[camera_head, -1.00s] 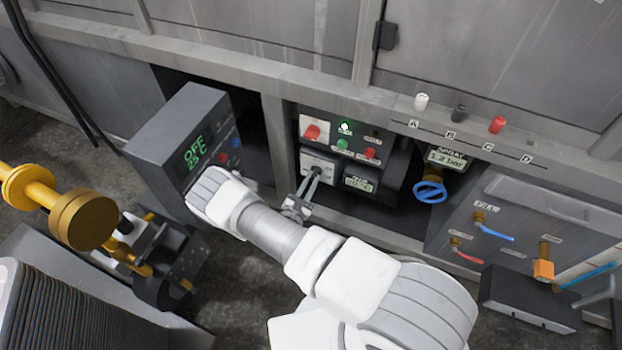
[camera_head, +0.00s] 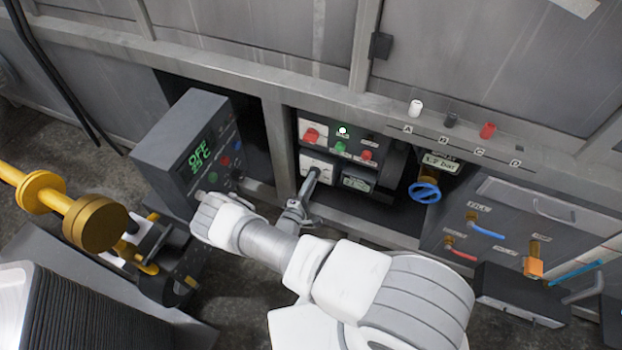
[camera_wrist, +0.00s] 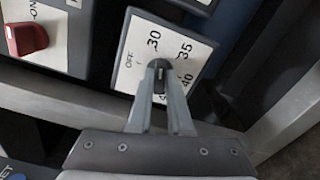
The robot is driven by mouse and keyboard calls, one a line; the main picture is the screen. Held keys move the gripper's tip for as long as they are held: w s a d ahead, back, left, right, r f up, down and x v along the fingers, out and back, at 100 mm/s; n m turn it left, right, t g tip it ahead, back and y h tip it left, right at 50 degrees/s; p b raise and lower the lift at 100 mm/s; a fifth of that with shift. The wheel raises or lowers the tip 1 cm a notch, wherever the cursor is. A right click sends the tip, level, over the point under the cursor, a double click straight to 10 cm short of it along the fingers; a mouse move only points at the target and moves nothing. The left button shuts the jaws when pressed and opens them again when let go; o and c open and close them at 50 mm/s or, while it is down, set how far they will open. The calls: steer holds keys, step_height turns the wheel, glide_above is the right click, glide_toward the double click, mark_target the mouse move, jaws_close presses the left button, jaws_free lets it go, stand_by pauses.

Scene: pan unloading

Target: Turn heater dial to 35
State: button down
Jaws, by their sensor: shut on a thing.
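The heater dial (camera_wrist: 159,84) is a small dark knob on a white plate (camera_wrist: 190,48) marked OFF, 30, 35 and 40. My gripper (camera_wrist: 159,66) is shut on the knob from the front, one finger on each side. The fingers partly hide the knob and some of the plate, so I cannot tell its exact setting. In the head view my gripper (camera_head: 312,174) reaches into the recess at the dial plate (camera_head: 317,161), below the red and green buttons. The dial itself is hidden there.
A red switch (camera_wrist: 28,38) marked ON sits left of the dial. A blue valve wheel (camera_head: 425,193) is to the right. A metal post (camera_head: 281,150) borders the recess.

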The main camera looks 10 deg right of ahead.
steer(key=shift+a+f+m+p, duration=0.1)
steer(key=shift+m+p, duration=0.85)
steer(key=shift+m, duration=1.25)
steer(key=shift+f+m+p, duration=0.1)
steer(key=shift+m+p, duration=0.85)
steer(key=shift+m, duration=1.25)
steer(key=c, duration=0.8)
jaws_free()
steer(key=shift+c, duration=0.2)
